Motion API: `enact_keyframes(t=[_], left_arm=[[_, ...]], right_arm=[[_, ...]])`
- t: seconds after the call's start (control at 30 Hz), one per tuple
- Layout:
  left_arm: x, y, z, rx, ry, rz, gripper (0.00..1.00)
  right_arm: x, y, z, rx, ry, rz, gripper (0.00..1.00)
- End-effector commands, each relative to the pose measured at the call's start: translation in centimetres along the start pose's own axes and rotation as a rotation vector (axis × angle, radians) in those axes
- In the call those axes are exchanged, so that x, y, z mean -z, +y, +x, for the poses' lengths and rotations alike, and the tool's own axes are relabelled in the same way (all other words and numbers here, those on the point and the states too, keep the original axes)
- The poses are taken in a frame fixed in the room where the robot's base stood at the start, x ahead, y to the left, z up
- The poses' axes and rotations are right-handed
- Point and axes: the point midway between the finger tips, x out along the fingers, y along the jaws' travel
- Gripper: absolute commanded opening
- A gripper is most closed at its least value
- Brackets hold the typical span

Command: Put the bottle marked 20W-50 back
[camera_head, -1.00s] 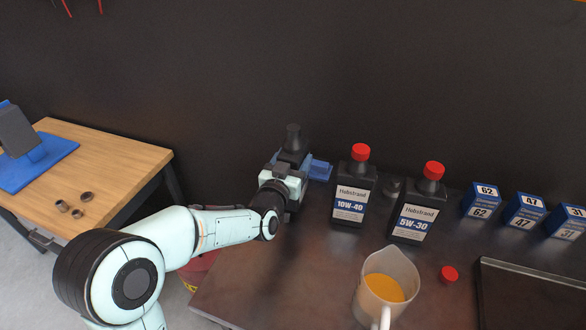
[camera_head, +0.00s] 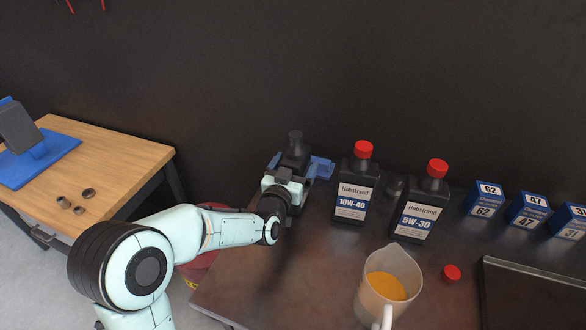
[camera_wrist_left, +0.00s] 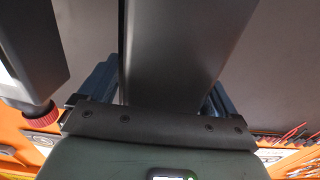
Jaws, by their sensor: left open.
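A dark bottle without a cap (camera_head: 295,147) stands upright at the left end of the row on the dark bench; its label is hidden, so I cannot read 20W-50 on it. My left gripper (camera_head: 298,166) is open around this bottle, with a blue finger on each side. In the left wrist view the dark bottle body (camera_wrist_left: 175,50) fills the space between the fingers. The 10W-40 bottle (camera_head: 355,190) stands just to the right, and the 5W-30 bottle (camera_head: 420,208) farther right, both with red caps. My right gripper is not in view.
A jug of amber liquid (camera_head: 388,284) stands in front. A loose red cap (camera_head: 452,272) lies beside it, near a dark tray (camera_head: 530,290). Blue boxes (camera_head: 484,198) line the right. A wooden table (camera_head: 110,155) stands left. The bench front left is clear.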

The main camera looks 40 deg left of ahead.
Motion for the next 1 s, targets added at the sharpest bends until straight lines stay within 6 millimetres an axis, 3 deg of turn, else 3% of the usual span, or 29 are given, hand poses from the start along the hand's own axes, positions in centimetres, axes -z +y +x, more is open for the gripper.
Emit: enact_keyframes(t=[0.17, 0.5, 0.63, 0.8, 1.0], left_arm=[[0.3, 0.0, -1.1, -0.001, 0.001, 0.002, 0.92], [0.3, 0.0, -8.5, 0.0, 0.002, 0.002, 0.92], [0.3, 0.0, -10.5, 0.0, 0.001, 0.002, 0.92], [0.2, 0.0, -11.8, 0.0, 0.0, 0.001, 0.92], [0.2, 0.0, -12.0, 0.0, 0.0, 0.0, 0.92]], right_arm=[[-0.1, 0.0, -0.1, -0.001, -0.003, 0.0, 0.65], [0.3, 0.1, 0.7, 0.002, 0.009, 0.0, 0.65], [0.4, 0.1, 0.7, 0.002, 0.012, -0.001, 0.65], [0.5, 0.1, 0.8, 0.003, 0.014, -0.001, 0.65], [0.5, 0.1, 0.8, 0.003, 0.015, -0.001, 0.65]])
